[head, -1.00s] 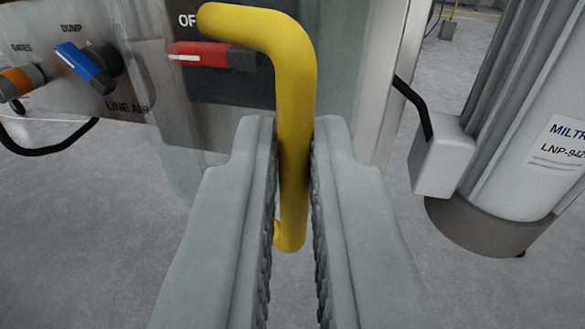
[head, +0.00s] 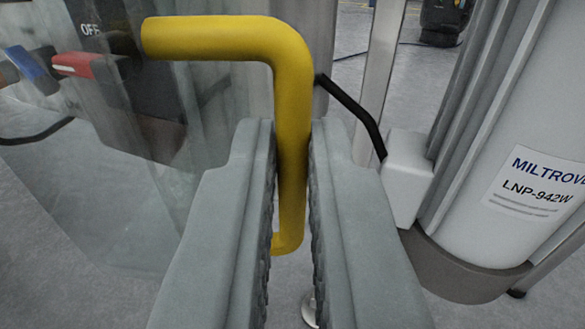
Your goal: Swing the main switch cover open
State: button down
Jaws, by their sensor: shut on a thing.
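The yellow handle (head: 292,110) stands upright in the middle of the head view, its top bent to the left. It belongs to a clear cover (head: 140,215), which shows as a see-through panel at the left. Behind the cover is the red main switch (head: 78,66) by a plate marked "OFF". My gripper (head: 293,150) is shut on the upright part of the handle, one finger on each side. The cover's hinge cannot be made out.
A blue knob (head: 30,70) sits at the far left. A white cylinder column (head: 510,150) labelled "MILTR..." stands close on the right, with a grey box (head: 408,175) and black cable (head: 350,110) beside it. Floor shows beyond.

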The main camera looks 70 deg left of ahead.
jog(key=shift+w+a+r+n+g, duration=0.15)
jog(key=shift+w+n+g, duration=0.2)
jog(key=shift+w+g, duration=0.25)
jog(key=shift+w+a+f+n+g, duration=0.15)
jog(key=shift+w+n+g, duration=0.2)
jog(key=shift+w+g, duration=0.2)
jog(key=shift+w+r+y, duration=0.15)
jog(key=shift+r+y, duration=0.05)
jog(key=shift+y, duration=0.1)
jog(key=c, duration=1.5)
grip_release()
jog(key=shift+w+f, duration=0.1)
jog(key=shift+c, duration=0.2)
jog(key=s+d, duration=0.3)
jog(key=d, duration=1.4)
